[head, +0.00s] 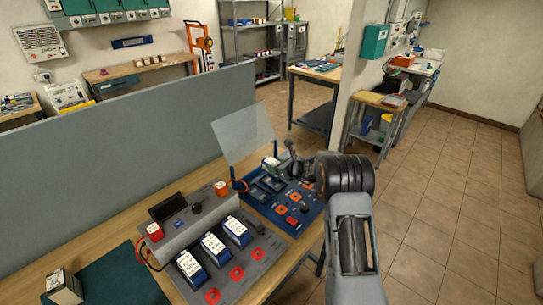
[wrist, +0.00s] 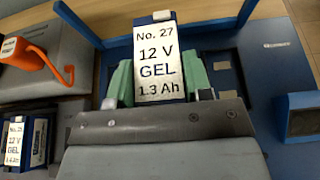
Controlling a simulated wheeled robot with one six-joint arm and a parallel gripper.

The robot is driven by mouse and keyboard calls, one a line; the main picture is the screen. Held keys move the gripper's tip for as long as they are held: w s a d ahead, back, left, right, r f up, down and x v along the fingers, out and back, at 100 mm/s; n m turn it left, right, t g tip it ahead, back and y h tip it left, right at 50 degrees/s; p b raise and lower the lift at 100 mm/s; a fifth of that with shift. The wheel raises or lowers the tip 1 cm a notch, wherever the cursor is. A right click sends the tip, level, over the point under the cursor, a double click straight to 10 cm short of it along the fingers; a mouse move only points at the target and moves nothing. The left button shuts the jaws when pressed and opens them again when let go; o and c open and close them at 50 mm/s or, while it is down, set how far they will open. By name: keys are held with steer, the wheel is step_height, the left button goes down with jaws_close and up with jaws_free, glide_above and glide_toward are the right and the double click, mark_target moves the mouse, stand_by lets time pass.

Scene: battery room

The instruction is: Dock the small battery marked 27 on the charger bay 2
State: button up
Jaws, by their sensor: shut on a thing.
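The small battery marked 27 (wrist: 157,60) has a white label reading No. 27, 12 V, GEL, 1.3 Ah. My gripper (wrist: 160,82) is shut on it, with a green jaw at each side. In the head view my gripper (head: 288,163) holds the battery (head: 270,163) over the back part of the blue charger (head: 310,209). The charger has dark rectangular bays (head: 262,192) and orange buttons. I cannot read the bay numbers or tell whether the battery touches a bay. A bay (wrist: 302,117) shows right of the battery in the wrist view.
A raised clear cover (head: 243,132) stands behind the blue charger. Left of it, a grey unit (head: 222,270) holds three batteries and has red buttons. Another battery (head: 63,288) stands by a dark green mat (head: 118,278). A grey partition (head: 120,145) runs behind the bench.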

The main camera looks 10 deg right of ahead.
steer(key=shift+w, duration=0.5)
steer(key=shift+a+f+b, duration=0.2)
steer(key=shift+f+b, duration=0.25)
steer(key=shift+f, duration=0.2)
steer(key=shift+d+f+b, duration=0.1)
steer(key=shift+f+b, duration=1.05)
steer(key=shift+f, duration=1)
steer(key=shift+s+b, duration=0.1)
steer(key=shift+b, duration=0.5)
steer(key=shift+f+b, duration=0.6)
steer(key=shift+b, duration=0.05)
steer(key=o, duration=0.9)
steer(key=shift+r, duration=0.1)
steer(key=shift+o, duration=0.6)
steer(key=shift+s, duration=0.15)
